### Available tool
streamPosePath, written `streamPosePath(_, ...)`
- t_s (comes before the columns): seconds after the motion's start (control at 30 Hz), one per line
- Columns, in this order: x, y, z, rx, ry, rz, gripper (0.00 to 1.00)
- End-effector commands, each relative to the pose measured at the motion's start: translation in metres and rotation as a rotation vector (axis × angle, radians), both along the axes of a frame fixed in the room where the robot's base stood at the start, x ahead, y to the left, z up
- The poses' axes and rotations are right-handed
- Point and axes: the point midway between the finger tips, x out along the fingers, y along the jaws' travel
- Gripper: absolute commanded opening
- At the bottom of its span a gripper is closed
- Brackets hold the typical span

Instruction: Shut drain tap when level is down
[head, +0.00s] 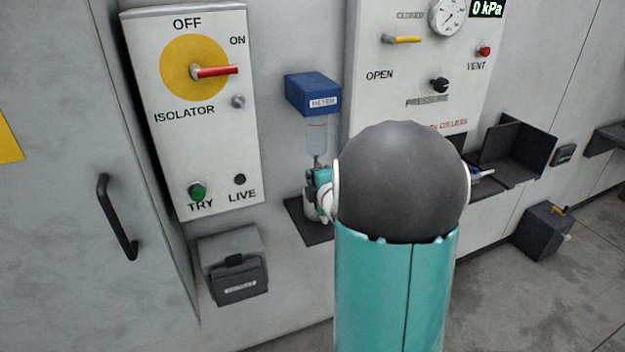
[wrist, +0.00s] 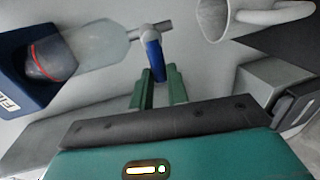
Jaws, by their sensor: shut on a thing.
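A blue-topped unit (head: 313,93) with a clear bowl (head: 316,138) hangs on the wall; a red line rings the bowl near its top. In the wrist view the bowl (wrist: 98,48) lies sideways, with a darker part near the red ring; I cannot tell the liquid level. The drain tap's blue lever (wrist: 154,58) sits on a grey stem at the bowl's end. My gripper (wrist: 158,88) is shut on the lever's end; in the head view my gripper (head: 322,183) is at the bowl's bottom, partly hidden by my arm. A white jug (wrist: 222,14) stands below the tap.
A dark shelf (head: 300,213) lies under the unit. An isolator panel (head: 195,110) is to the left, a pressure panel (head: 420,90) to the right. A grey box (head: 233,268) juts out at lower left. An open dark bin (head: 515,150) is farther right.

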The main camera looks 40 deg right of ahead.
Motion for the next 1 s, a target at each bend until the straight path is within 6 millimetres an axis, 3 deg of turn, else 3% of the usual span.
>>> streamPosePath(0.03, -0.002, -0.002, -0.001, 0.001, 0.003, -0.005, 0.00)
streamPosePath(0.07, -0.002, -0.002, -0.001, 0.001, 0.003, -0.005, 0.20)
streamPosePath(0.17, -0.001, -0.002, -0.001, 0.001, 0.003, -0.004, 0.38)
streamPosePath(0.57, -0.008, 0.001, 0.001, 0.000, 0.001, -0.002, 0.38)
streamPosePath(1.0, -0.088, 0.025, 0.019, 0.000, -0.001, -0.004, 0.38)
